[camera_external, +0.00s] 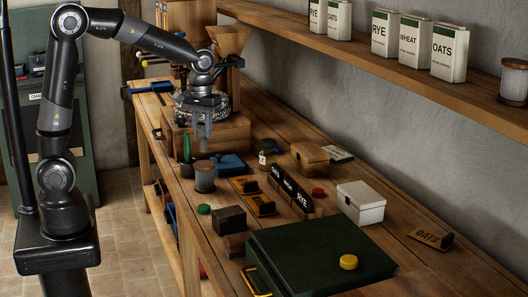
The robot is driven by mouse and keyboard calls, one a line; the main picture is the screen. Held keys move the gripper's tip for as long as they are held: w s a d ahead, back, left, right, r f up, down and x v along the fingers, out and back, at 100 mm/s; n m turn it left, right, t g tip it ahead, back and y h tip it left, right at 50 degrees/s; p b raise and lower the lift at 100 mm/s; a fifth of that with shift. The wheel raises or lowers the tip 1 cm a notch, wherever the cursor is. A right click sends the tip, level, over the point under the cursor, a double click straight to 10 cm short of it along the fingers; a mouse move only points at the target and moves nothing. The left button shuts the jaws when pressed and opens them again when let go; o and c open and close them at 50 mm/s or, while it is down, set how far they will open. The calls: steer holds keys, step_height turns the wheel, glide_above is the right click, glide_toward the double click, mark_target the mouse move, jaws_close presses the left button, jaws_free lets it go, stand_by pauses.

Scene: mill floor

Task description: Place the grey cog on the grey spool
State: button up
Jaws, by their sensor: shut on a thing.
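My gripper (203,146) points straight down above the left part of the workbench. It is shut on a small grey thing between its fingertips, which looks to be the grey cog; its outline blends with the grey fingers. A short, round grey-brown spool-like piece (204,178) stands upright on the bench just below the gripper, with a visible gap between them. It is the closest match to the grey spool, though its colour is hard to tell. I cannot tell whether the gripper is exactly centred over it.
A green upright piece (187,150) stands close left of the spool, and a blue block (230,165) close right. A wooden mill with a round stone (228,132) rises behind. Dark blocks (229,218), label stands and a large green box (315,262) fill the nearer bench.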

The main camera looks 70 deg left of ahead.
mark_target(203, 139)
steer(key=shift+f, duration=1.85)
steer(key=shift+f, duration=0.1)
steer(key=o, duration=0.9)
steer(key=shift+o, duration=0.2)
